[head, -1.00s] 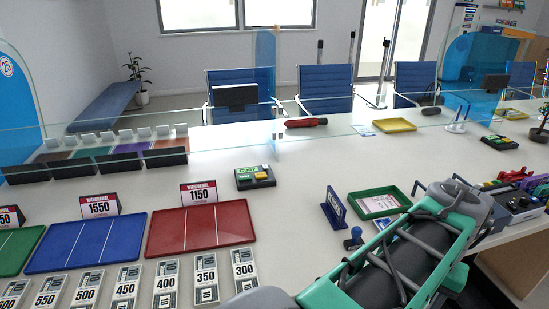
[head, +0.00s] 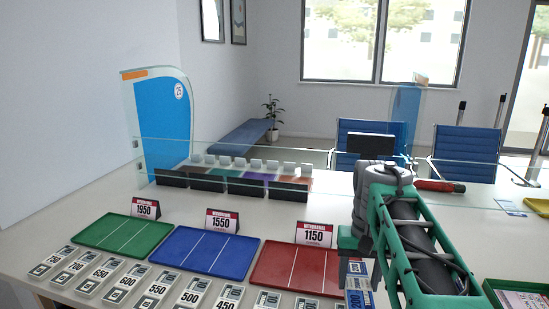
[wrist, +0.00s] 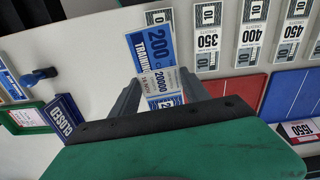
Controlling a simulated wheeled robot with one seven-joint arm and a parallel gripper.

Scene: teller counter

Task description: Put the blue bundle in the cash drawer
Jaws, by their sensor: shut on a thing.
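The blue bundle (wrist: 153,49) is marked 200 and has a white band reading 20000. It sits between the two grey fingers of my gripper (wrist: 165,92) in the wrist view, shut on it around the band. In the head view the bundle (head: 358,299) hangs upright below my gripper, beside the red tray's right edge. The fingertips are mostly hidden there. Coloured compartments with white clips and black fronts (head: 235,186) stand at the back left of the counter. I cannot tell whether these are the cash drawer.
Green (head: 122,233), blue (head: 204,250) and red (head: 297,268) trays lie in a row, with withdrawal signs behind. Several numbered bundles (head: 157,291) lie in front. A clear glass screen (head: 260,160) crosses the counter. A closed sign (wrist: 66,117) stands at the wrist view's left.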

